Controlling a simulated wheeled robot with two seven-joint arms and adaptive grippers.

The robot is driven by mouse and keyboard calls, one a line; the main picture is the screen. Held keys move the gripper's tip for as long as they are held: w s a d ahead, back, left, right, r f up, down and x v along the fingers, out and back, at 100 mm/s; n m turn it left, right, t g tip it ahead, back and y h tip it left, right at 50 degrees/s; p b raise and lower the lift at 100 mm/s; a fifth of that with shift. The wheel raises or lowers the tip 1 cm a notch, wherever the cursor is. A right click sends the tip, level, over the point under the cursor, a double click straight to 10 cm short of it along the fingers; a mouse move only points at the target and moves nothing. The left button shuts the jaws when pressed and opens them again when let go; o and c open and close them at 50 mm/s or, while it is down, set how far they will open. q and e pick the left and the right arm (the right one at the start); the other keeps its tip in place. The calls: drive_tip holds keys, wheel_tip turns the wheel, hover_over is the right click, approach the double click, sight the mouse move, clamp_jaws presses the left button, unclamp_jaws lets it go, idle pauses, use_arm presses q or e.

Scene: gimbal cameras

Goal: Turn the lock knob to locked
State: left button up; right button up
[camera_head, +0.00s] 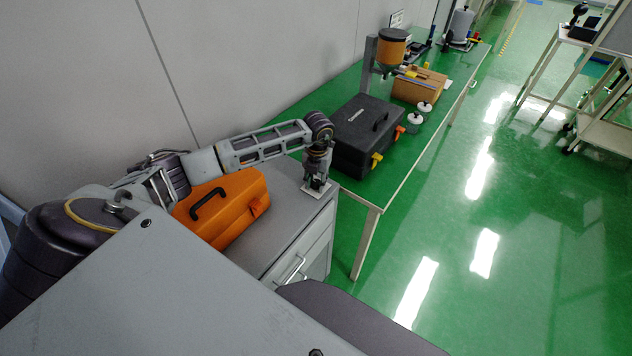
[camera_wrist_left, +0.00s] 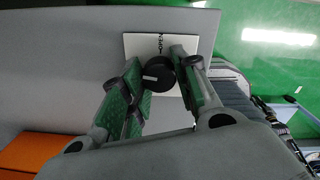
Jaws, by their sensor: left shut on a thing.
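The lock knob (camera_wrist_left: 157,73) is a round black knob with a short pale mark, which points to the left in the left wrist view. It sits on a white plate (camera_wrist_left: 138,43) with the word OPEN printed above the knob. In the head view the plate (camera_head: 308,191) lies on the grey cabinet top near its right edge. My left gripper (camera_head: 317,180) points down over the plate. In the left wrist view its green-padded fingers (camera_wrist_left: 160,82) are shut on the knob, one on each side. My right gripper is out of view.
An orange toolbox (camera_head: 232,213) lies on the grey cabinet (camera_head: 283,222), close under my left arm. A black case (camera_head: 362,135) stands on the green table (camera_head: 372,192) beyond the plate. A wall runs along the left. Open green floor is on the right.

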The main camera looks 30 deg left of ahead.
sight(318, 182)
use_arm(q)
drive_tip(key=shift+n, duration=0.8)
drive_tip(key=o, duration=1)
drive_tip(key=shift+r, duration=0.1)
drive_tip(key=shift+w+d+r, duration=0.1)
drive_tip(key=shift+d+r, duration=0.05)
drive_tip(key=shift+r, duration=5.8)
drive_tip(key=shift+d, duration=0.1)
